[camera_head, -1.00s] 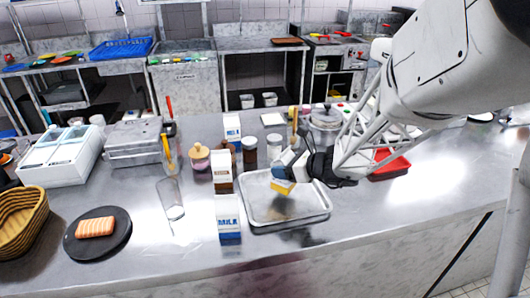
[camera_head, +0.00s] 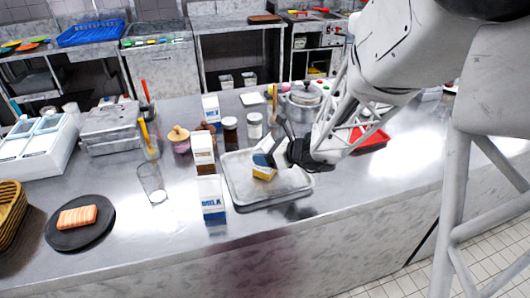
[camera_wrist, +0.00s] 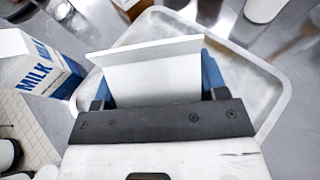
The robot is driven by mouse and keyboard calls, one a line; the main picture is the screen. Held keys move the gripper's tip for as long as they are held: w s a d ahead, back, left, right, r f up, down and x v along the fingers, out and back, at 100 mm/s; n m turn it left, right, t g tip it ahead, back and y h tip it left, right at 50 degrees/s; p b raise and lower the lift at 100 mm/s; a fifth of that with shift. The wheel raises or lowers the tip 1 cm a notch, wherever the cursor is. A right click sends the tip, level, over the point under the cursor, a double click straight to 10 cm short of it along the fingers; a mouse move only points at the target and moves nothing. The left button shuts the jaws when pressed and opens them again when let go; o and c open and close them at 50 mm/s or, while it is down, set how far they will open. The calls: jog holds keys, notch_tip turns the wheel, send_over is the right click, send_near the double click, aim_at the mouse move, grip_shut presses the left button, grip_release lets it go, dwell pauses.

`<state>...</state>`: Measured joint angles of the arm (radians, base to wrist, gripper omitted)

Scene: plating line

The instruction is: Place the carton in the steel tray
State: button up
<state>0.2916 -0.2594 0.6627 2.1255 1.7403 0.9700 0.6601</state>
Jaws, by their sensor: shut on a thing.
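My gripper (camera_head: 268,162) is shut on a carton (camera_head: 264,174), which shows a yellow part low down in the head view. In the wrist view the held carton (camera_wrist: 152,72) shows as a white panel between blue finger parts. The steel tray (camera_head: 296,184) is a shallow rimmed tray on the counter. The carton is over the tray's inside, tilted and close to its floor; I cannot tell whether it touches. In the wrist view the tray (camera_wrist: 268,75) lies behind and below the carton. The fingers hide part of the carton.
A milk carton (camera_head: 212,197) stands just left of the tray, with a brown-and-white carton (camera_head: 204,153) behind it. Jars (camera_head: 254,127), a pot (camera_head: 304,101) and a red tray (camera_head: 370,138) stand around. A glass (camera_head: 152,183) and a dark plate (camera_head: 80,232) are farther left.

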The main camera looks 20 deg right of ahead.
jog(key=shift+f, duration=0.15)
jog(key=o, duration=1.3)
jog(key=shift+c, duration=0.2)
jog(key=shift+v, duration=0.75)
jog(key=v, duration=1)
jog(key=shift+s+d+r, duration=0.2)
jog(key=shift+r, duration=0.1)
